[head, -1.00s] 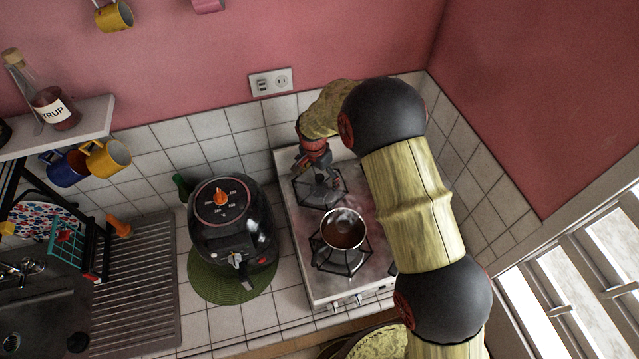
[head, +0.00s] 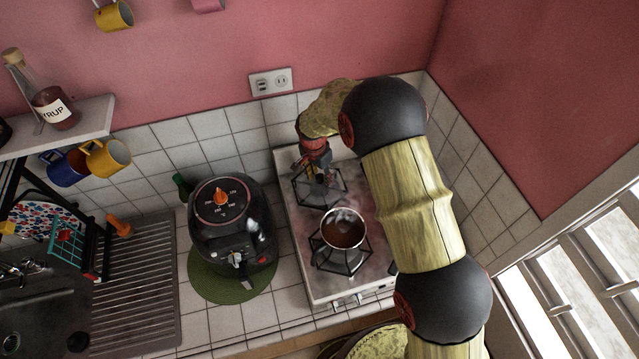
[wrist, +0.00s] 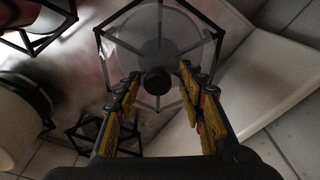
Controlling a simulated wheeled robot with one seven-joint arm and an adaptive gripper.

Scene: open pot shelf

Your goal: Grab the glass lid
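The glass lid (wrist: 160,40) is a clear disc with a round black knob (wrist: 157,82). In the wrist view it shows at the top middle, over a dark burner grate. My gripper (wrist: 159,76) is open, with its yellow-padded fingers on either side of the knob and visible gaps between. In the head view my gripper (head: 316,172) points down over the back burner of the stove. There the lid is hard to make out behind the fingers.
A pot of brown liquid (head: 343,229) steams on the front burner of the white stove (head: 318,283). A black air fryer (head: 232,235) stands on a green mat left of the stove. Tiled walls close off the back and right.

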